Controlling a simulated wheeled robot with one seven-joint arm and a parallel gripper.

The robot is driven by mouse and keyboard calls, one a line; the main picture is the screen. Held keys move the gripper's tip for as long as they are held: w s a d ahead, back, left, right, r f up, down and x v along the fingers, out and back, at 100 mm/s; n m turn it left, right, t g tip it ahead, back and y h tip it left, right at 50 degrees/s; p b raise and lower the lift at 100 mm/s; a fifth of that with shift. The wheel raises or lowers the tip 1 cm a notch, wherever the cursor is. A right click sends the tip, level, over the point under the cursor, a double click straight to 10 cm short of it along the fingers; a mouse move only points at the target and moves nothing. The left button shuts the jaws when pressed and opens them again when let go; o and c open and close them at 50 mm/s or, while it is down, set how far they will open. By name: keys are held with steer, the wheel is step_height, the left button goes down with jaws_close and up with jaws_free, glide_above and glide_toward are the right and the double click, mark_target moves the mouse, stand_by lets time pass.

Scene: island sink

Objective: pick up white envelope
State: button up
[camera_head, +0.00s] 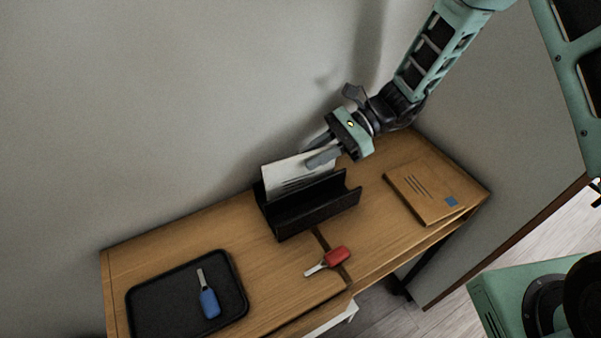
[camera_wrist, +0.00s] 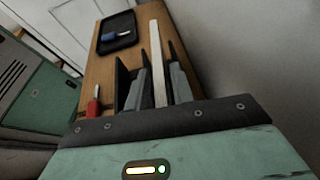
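The white envelope (camera_head: 297,175) stands upright in a black letter holder (camera_head: 305,210) at the back of the wooden table. In the wrist view the envelope (camera_wrist: 157,60) is seen edge-on as a pale upright strip. My gripper (camera_head: 315,150) is at the upper right end of the envelope, above the holder. In the wrist view its two grey fingers (camera_wrist: 161,78) stand on either side of the envelope, with gaps visible, so it looks open around it. Part of the envelope's right end is hidden behind a finger in the head view.
A brown envelope (camera_head: 425,190) lies flat on the table at the right. A red-handled key-like item (camera_head: 336,257) lies in front of the holder. A black tray (camera_head: 140,305) with a blue-handled one (camera_head: 209,300) is at the left. The wall (camera_head: 150,120) is close behind.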

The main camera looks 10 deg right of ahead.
jaws_close()
steer(key=shift+r, duration=0.1)
